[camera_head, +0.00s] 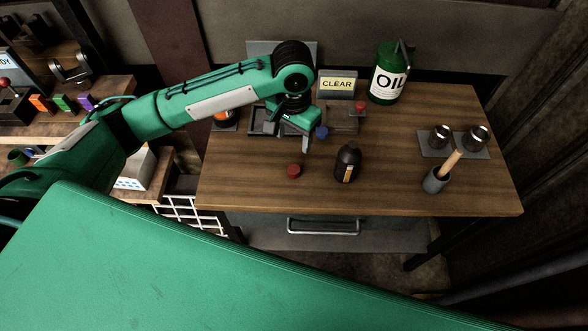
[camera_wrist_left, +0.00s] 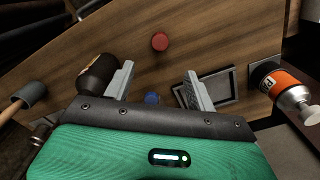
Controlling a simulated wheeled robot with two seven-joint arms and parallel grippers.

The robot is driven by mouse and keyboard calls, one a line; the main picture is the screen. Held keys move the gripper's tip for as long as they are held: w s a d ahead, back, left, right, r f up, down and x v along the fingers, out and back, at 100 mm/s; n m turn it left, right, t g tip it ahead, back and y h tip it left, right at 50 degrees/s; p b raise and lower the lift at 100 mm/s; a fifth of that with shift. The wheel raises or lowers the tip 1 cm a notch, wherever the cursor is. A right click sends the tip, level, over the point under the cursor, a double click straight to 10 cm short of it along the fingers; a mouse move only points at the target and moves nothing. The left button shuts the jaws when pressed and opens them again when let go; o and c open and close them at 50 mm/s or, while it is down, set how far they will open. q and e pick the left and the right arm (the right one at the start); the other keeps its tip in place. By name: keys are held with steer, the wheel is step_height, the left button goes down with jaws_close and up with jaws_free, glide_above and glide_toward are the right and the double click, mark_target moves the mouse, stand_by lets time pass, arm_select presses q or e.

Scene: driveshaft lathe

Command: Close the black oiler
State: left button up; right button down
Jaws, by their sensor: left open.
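The black oiler (camera_head: 347,163) is a dark bottle with a pale and orange label, upright on the wooden bench. It also shows at the left of the left wrist view (camera_wrist_left: 98,74). Whether its mouth is covered is too small to tell. A red cap-like piece (camera_head: 293,170) lies on the bench left of the oiler; it shows beyond the fingers in the left wrist view (camera_wrist_left: 160,41). A blue cap-like piece (camera_head: 321,132) is behind the oiler, partly hidden in the wrist view (camera_wrist_left: 152,98). My left gripper (camera_head: 300,138) is open and empty above the bench, left of and behind the oiler.
A grey tray (camera_head: 262,130) lies under my left arm, near an orange bottle (camera_wrist_left: 283,88). Behind stand a CLEAR sign (camera_head: 337,84), a block with a red piece (camera_head: 343,118) and a green OIL can (camera_head: 388,82). Front centre-right bench is clear.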

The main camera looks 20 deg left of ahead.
arm_select(q)
steer(key=p, duration=0.1)
glide_above(295, 168)
steer(key=f, duration=0.7)
steer(key=shift+s+a+f, duration=0.1)
steer(key=shift+s+f, duration=0.2)
steer(key=shift+s, duration=0.05)
steer(key=shift+f, duration=0.5)
steer(key=f, duration=0.1)
steer(key=f+p, duration=0.1)
steer(key=f, duration=0.2)
steer(key=shift+w+f+p, duration=0.3)
steer(key=shift+w+f, duration=0.05)
steer(key=shift+w, duration=0.05)
steer(key=shift+f, duration=0.25)
steer(key=shift+c, duration=0.3)
steer(key=c, duration=1)
